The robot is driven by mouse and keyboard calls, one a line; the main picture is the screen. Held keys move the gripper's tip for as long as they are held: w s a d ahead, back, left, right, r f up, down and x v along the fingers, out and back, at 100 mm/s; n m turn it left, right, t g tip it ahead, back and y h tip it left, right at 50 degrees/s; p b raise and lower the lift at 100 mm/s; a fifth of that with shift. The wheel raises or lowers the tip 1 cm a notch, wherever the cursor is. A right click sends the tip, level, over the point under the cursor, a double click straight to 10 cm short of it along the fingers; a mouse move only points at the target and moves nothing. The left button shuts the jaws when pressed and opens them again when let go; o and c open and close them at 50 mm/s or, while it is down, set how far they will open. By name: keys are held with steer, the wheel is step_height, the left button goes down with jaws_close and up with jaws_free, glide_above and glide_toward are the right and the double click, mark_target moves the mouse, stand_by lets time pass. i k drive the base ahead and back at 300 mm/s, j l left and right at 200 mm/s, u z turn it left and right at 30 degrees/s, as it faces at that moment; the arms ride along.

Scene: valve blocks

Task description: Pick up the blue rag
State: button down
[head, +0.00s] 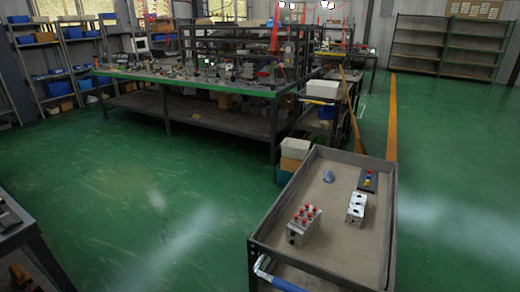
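A small crumpled blue-grey cloth (328,176), which looks like the blue rag, lies on the top tray of the cart (268,212) in the head view. It is toward the far left part of the tray, with bare tray surface around it. My gripper is not in view.
On the same tray stand a metal valve block with red caps (304,223), a silver block with dark holes (356,207) and a dark plate with coloured parts (368,179). The tray has a raised rim. A long workbench (180,79) stands behind left; green floor (150,190) is open left of the cart.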

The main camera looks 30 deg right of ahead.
mark_target(328, 177)
steer(key=u, duration=1.2)
steer(key=z, duration=2.05)
steer(key=i+l, duration=0.2)
steer(key=l, duration=0.2)
steer(key=i+l, duration=0.2)
steer(key=l, duration=0.2)
steer(key=i+l+u, duration=0.1)
steer(key=l, duration=0.25)
steer(key=i+l+u, duration=0.15)
steer(key=l, duration=0.2)
steer(key=i+l+u, duration=0.1)
steer(key=l, duration=0.3)
steer(key=i+l+u, duration=0.15)
steer(key=l, duration=0.25)
steer(key=i+l+u, duration=0.1)
steer(key=l, duration=0.25)
